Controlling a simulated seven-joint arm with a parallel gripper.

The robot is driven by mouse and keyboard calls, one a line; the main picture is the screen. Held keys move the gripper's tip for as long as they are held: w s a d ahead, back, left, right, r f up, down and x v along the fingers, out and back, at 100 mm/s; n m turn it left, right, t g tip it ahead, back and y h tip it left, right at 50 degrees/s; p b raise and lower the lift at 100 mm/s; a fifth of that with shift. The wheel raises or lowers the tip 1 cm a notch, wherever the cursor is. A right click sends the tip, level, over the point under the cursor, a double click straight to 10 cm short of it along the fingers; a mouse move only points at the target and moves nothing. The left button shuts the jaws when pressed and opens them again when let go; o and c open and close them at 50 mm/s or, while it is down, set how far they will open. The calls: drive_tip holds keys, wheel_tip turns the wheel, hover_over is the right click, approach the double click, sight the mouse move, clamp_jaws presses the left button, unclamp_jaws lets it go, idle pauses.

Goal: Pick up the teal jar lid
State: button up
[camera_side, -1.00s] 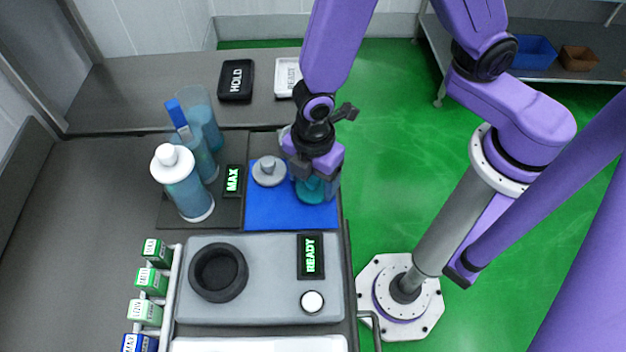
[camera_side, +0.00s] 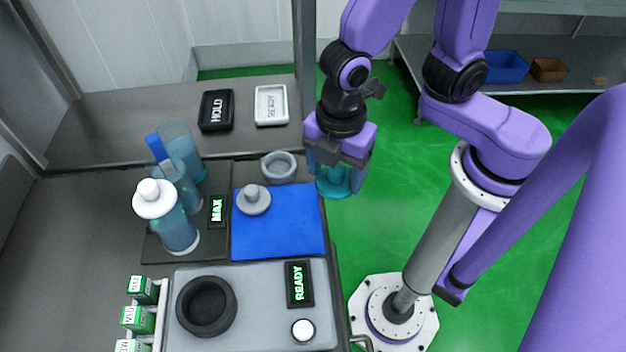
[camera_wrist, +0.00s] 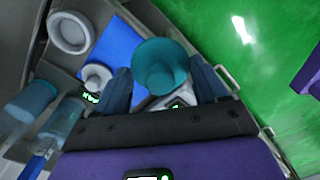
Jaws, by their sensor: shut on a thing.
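The teal jar lid (camera_side: 334,184) is between the fingers of my gripper (camera_side: 338,168) in the side view, off the right edge of the bench and in the air. In the wrist view the round teal lid (camera_wrist: 161,66) with its knob shows between the two fingertips of my gripper (camera_wrist: 165,88). My gripper is shut on the lid. The blue mat (camera_side: 290,232) lies below and to the left, apart from the lid.
On the mat's left side stands a grey knobbed lid (camera_side: 254,200). A grey ring (camera_side: 279,166) sits behind the mat. A white-capped bottle (camera_side: 172,222) and other blue vessels stand left. A grey machine (camera_side: 255,310) with a dark ring (camera_side: 206,328) is in front.

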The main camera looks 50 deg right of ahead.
drive_tip(key=s+d+r, duration=0.3)
drive_tip(key=s+d, duration=0.2)
drive_tip(key=w+d+r+m, duration=0.3)
drive_tip(key=w+d+m, duration=0.1)
drive_tip(key=w+d, duration=0.25)
drive_tip(key=w+d+r+m, duration=0.3)
drive_tip(key=w+d+m, duration=0.2)
drive_tip(key=w, duration=0.3)
drive_tip(key=w+d+f+m, duration=0.6)
drive_tip(key=d+f+m, duration=0.3)
drive_tip(key=f+m, duration=0.15)
drive_tip(key=s+a+r+n, duration=0.2)
drive_tip(key=s+a+r, duration=0.2)
drive_tip(key=a, duration=0.4)
drive_tip(key=s+a+r+n, duration=0.2)
drive_tip(key=s+a+r, duration=0.25)
drive_tip(key=a, duration=0.35)
drive_tip(key=w+a+r+n, duration=0.2)
drive_tip(key=w+a+n, duration=0.5)
drive_tip(key=w+a, duration=0.35)
drive_tip(key=w+a+r+n, duration=0.2)
drive_tip(key=w+a+n, duration=0.5)
drive_tip(key=w+a, duration=0.3)
wheel_tip(320, 180, down, 6)
drive_tip(key=w+n, duration=0.1)
drive_tip(key=w, duration=0.1)
drive_tip(key=shift+w+f, duration=0.15)
drive_tip(key=shift+w, duration=0.05)
